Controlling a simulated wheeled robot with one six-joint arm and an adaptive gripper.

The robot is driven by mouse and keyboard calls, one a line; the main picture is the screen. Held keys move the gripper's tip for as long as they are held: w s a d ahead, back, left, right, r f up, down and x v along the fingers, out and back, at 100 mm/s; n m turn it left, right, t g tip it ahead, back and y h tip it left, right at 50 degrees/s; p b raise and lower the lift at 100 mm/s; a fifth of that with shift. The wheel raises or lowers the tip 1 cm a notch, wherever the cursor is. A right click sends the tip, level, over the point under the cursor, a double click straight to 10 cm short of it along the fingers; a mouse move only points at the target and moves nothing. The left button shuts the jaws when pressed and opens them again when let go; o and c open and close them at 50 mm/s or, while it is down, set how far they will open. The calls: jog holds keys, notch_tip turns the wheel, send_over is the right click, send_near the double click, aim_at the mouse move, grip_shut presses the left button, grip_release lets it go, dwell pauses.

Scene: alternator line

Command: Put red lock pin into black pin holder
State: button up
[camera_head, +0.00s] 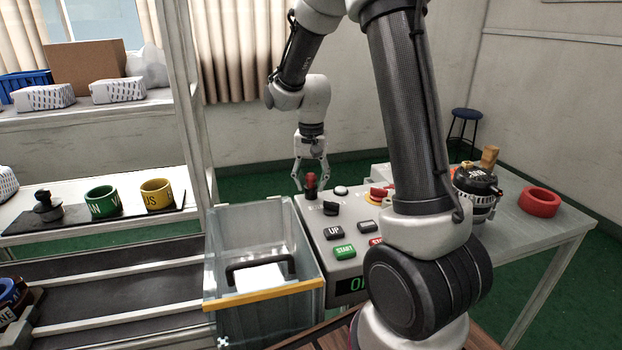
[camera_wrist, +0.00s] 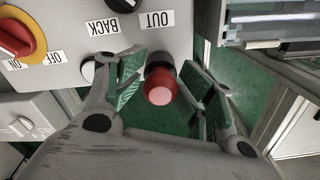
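The red lock pin (camera_head: 310,181) stands at the far left corner of the grey control panel. In the wrist view its round red end (camera_wrist: 161,86) faces the camera, with a black collar or base (camera_wrist: 161,66) behind it. I cannot tell whether this black part is the pin holder. My gripper (camera_head: 311,185) points down over this corner. In the wrist view my gripper (camera_wrist: 163,92) has its two green-padded fingers apart, one on each side of the pin, with narrow gaps. It holds nothing that I can see.
The panel carries a black knob (camera_head: 331,208), a white button (camera_head: 341,190) and a green START button (camera_head: 345,252). A clear bin (camera_head: 222,285) stands left of it. An alternator (camera_head: 477,187) and a red ring (camera_head: 539,202) are on the right table.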

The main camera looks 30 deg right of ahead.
jog(key=shift+r, duration=0.15)
notch_tip(320, 180, up, 12)
dwell(0.5)
jog(key=shift+f+n, duration=0.3)
jog(key=shift+n, duration=0.4)
jog(key=s+r+n+t, duration=0.2)
jog(key=s, duration=1)
jog(key=s+r+n+t, duration=0.2)
jog(key=s+n, duration=0.1)
jog(key=s, duration=0.9)
jog(key=shift+s+d+r, duration=0.25)
jog(key=shift+d+r, duration=0.05)
jog(key=shift+r, duration=0.1)
